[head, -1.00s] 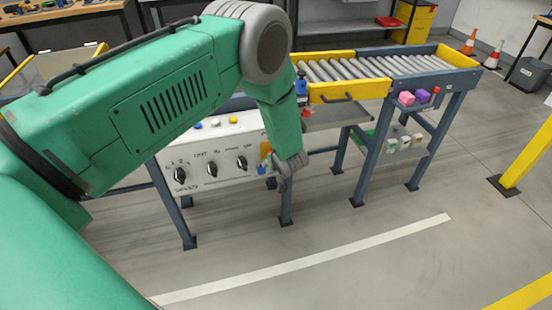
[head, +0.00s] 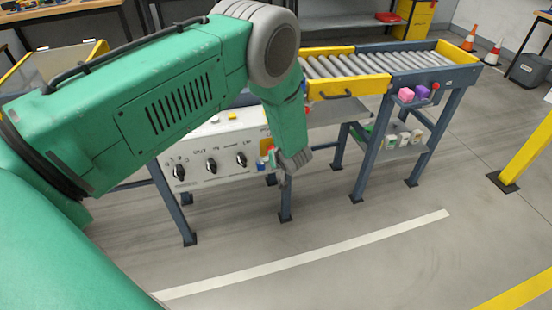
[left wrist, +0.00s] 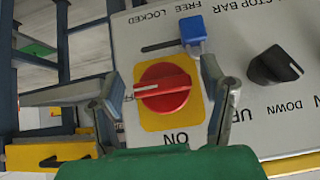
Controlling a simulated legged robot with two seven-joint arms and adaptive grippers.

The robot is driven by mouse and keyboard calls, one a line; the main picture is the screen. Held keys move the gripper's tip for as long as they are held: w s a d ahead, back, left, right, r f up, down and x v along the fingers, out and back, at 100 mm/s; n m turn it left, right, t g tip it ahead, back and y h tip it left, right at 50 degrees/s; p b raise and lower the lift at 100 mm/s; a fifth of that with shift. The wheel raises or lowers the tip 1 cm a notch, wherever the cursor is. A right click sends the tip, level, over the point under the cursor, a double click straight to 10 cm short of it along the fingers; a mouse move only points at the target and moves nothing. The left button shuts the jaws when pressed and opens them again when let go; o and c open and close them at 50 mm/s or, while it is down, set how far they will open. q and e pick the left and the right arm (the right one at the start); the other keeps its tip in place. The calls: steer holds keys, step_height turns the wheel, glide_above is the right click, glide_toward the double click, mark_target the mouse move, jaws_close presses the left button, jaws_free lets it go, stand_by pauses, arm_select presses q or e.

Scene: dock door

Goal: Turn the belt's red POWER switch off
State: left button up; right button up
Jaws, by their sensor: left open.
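The red POWER switch (left wrist: 166,87) is a round knob with a raised grip on a yellow plate (left wrist: 160,121) in the left wrist view. Its white pointer line points to the left of the picture. The word ON, upside down, stands below the plate; any label at the left is mostly hidden by a finger. My left gripper (left wrist: 163,82) is open, one finger on each side of the knob; I cannot tell whether they touch it. In the head view the left gripper (head: 290,167) is at the right end of the white control panel (head: 222,135). My right gripper is not in view.
A blue slider (left wrist: 192,30) marked FREE and LOCKED is close above the switch in the wrist view. A black knob (left wrist: 275,67) marked UP and DOWN is to its right. A roller conveyor (head: 385,68) stands behind the arm. The floor in front is clear.

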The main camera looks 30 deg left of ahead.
arm_select(q)
steer(key=shift+r, duration=0.1)
steer(key=v, duration=1.1)
steer(key=shift+d+r, duration=0.2)
steer(key=shift+d, duration=0.1)
steer(key=shift+s, duration=0.15)
